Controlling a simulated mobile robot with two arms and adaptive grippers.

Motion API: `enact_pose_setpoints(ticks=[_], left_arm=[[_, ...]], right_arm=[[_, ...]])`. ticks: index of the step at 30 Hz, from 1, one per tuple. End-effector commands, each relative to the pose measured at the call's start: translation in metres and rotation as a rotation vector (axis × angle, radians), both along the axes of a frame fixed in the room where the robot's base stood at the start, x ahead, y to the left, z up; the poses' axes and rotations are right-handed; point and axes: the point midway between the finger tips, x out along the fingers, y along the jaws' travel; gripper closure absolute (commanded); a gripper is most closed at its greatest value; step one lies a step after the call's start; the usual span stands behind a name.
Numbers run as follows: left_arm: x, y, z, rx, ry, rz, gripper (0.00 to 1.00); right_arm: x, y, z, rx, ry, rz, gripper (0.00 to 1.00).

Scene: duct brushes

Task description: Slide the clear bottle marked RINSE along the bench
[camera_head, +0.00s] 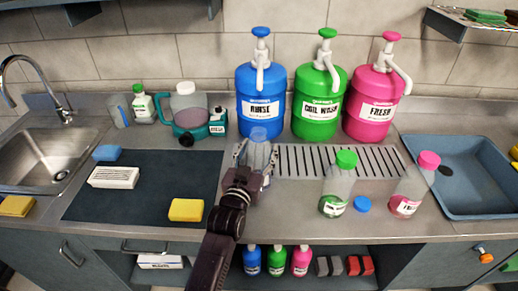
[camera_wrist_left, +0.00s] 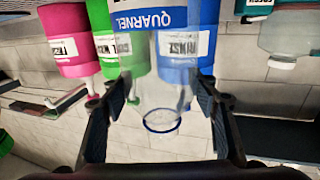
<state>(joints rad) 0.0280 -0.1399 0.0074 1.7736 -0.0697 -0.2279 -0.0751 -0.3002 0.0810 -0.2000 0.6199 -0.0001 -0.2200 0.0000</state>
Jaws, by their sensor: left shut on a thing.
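My left gripper (camera_head: 256,160) is shut on a clear bottle (camera_head: 258,148) at the left end of the slotted drain grate, in front of the blue RINSE jug. The bottle looks upright and has no cap. Its open mouth shows as a blue-edged ring in the left wrist view (camera_wrist_left: 162,121), between the two fingers (camera_wrist_left: 163,100). Its lower part is hidden by the gripper in the head view, so I cannot read its label or tell whether it touches the bench. A loose blue cap (camera_head: 362,204) lies on the bench to the right. My right gripper is not in view.
Blue (camera_head: 260,92), green (camera_head: 318,100) and pink (camera_head: 374,103) pump jugs stand behind the drain grate (camera_head: 335,160). Clear bottles with green (camera_head: 345,160) and pink (camera_head: 428,160) caps stand to the right. A dark mat (camera_head: 150,205) with sponges lies left.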

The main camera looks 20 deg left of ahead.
Motion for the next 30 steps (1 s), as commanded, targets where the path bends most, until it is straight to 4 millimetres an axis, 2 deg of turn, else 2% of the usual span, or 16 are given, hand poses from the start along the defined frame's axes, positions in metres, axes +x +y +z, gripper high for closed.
enact_pose_setpoints(ticks=[30], left_arm=[[-0.049,-0.014,-0.002,0.0,0.007,-0.001,0.73]], right_arm=[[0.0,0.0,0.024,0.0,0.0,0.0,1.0]])
